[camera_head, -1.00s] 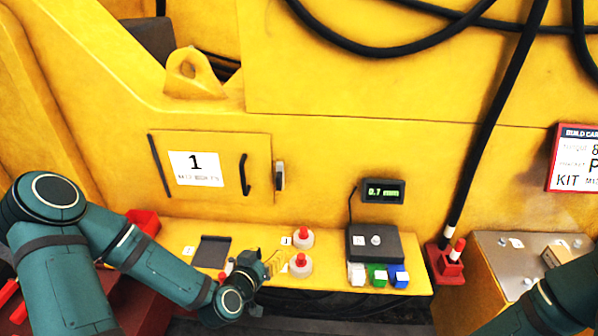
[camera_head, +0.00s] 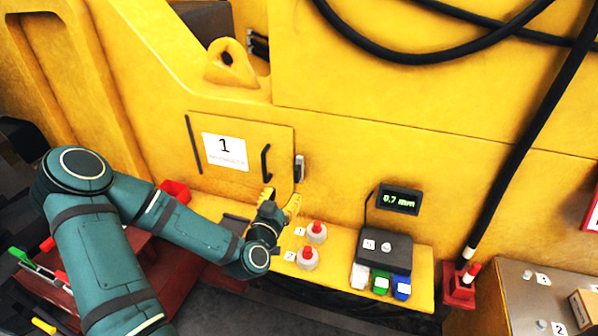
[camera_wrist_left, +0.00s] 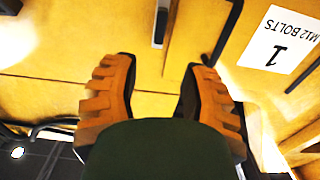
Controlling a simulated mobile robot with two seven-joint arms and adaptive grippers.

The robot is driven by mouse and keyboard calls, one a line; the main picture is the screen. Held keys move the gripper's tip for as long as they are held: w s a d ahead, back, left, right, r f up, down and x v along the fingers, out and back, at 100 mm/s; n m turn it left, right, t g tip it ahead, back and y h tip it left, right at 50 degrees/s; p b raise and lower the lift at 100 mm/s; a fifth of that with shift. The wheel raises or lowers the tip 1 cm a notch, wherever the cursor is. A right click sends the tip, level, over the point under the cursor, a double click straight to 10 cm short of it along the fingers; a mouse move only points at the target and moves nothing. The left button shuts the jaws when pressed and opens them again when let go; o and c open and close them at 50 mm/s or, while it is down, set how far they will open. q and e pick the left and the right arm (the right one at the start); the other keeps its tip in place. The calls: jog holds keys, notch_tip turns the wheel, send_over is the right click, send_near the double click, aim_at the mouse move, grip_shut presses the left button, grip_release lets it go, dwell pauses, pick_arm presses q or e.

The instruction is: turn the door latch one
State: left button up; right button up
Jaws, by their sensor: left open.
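The door (camera_head: 250,185) labelled 1 is closed flush in the yellow casting. Its black bar handle (camera_head: 265,163) is near the door's right edge. The latch (camera_head: 299,168), a small upright grey and black piece, sits just right of the door. In the left wrist view the latch (camera_wrist_left: 160,22) is ahead, centred between the fingers and beyond their tips. My left gripper (camera_head: 281,198), with yellow fingers, is open and empty below the latch and handle. Its spread fingers also show in the left wrist view (camera_wrist_left: 160,68). My right gripper is not in view.
A small display (camera_head: 399,199) reads 0.7. The handle (camera_wrist_left: 228,30) is close beside the fingers' path in the left wrist view.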

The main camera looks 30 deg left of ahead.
aim_at(296, 174)
pick_arm(q)
jog(key=x, duration=1.1)
jog(key=shift+w+d+p, duration=0.1)
jog(key=shift+w+p, duration=0.1)
jog(key=shift+p, duration=0.2)
jog(key=shift+r, duration=0.1)
grip_shut()
